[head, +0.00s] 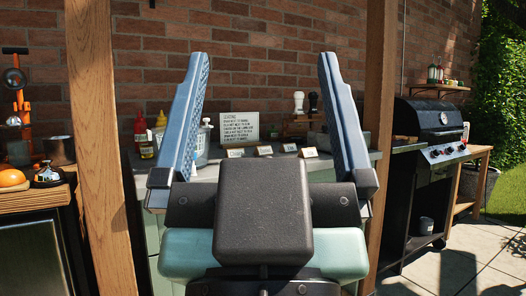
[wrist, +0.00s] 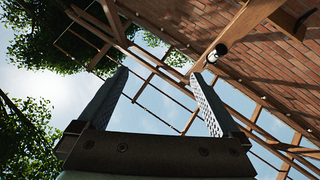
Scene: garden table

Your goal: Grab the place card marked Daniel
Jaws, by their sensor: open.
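Several small place cards stand in a row on the grey counter (head: 206,170) in the head view. One card (head: 236,153) is at the left, two are in the middle (head: 265,150) (head: 289,147), and one (head: 309,152) is at the right. Their writing is too small to read, so I cannot tell which says Daniel. My gripper (head: 260,75) is open and empty, raised in front of the counter, with its fingers on either side of the cards in the picture. In the wrist view my gripper (wrist: 161,85) points up toward the sky and pergola beams.
A white sign (head: 239,127) stands behind the cards. Wooden posts (head: 98,140) flank the counter. A black grill (head: 432,125) stands right, over paving (head: 490,275).

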